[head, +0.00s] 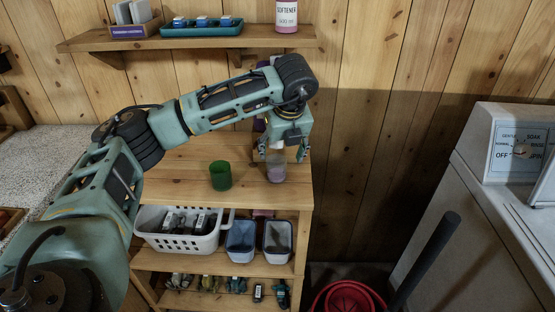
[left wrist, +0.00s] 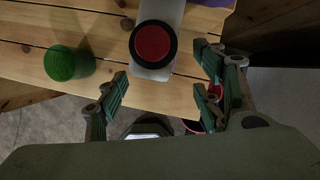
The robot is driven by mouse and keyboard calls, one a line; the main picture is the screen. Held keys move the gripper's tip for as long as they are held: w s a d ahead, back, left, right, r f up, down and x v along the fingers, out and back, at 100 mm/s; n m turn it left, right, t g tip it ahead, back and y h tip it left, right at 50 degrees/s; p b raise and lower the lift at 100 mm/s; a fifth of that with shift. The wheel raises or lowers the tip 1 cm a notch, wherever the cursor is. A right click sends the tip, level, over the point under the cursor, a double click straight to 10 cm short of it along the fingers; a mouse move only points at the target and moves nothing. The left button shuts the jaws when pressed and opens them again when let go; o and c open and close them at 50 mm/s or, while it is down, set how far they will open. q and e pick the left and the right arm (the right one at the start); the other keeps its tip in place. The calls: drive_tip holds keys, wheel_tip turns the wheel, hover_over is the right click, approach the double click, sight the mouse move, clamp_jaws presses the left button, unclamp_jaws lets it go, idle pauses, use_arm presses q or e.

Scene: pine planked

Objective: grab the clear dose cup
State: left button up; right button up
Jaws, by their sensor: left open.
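The clear dose cup (head: 276,172) stands upright on the wooden shelf top, to the right of a green cup (head: 221,175). My left gripper (head: 282,153) points down just above and behind the clear cup, its fingers open and spread. In the left wrist view, the open fingers (left wrist: 161,80) have nothing between their tips. A pale object with a dark-rimmed red disc (left wrist: 153,43) lies beyond them; I cannot tell whether it is the cup or a bottle. The green cup (left wrist: 62,63) is to the left there. My right gripper is not in view.
A purple object (head: 259,124) stands partly hidden behind my arm. Below are a white basket (head: 180,240) and two small bins (head: 241,242). A wall shelf (head: 190,41) runs above with a softener bottle (head: 286,14). A red bucket (head: 348,299) and a washer (head: 450,220) are at right.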

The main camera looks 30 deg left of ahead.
sight(276, 162)
use_arm(q)
drive_tip(key=x, duration=0.1)
drive_tip(key=b+x, duration=0.1)
drive_tip(key=x, duration=0.1)
drive_tip(key=b+x, duration=0.1)
drive_tip(key=shift+s+a+f, duration=0.1)
drive_tip(key=shift+s+f, duration=0.15)
drive_tip(key=shift+f, duration=0.05)
drive_tip(key=shift+b+x, duration=0.65)
drive_tip(key=shift+x, duration=0.5)
drive_tip(key=shift+w+a, duration=0.1)
drive_tip(key=shift+w, duration=0.05)
drive_tip(key=shift+c, duration=1)
drive_tip(key=c, duration=0.7)
drive_tip(key=shift+c, duration=0.3)
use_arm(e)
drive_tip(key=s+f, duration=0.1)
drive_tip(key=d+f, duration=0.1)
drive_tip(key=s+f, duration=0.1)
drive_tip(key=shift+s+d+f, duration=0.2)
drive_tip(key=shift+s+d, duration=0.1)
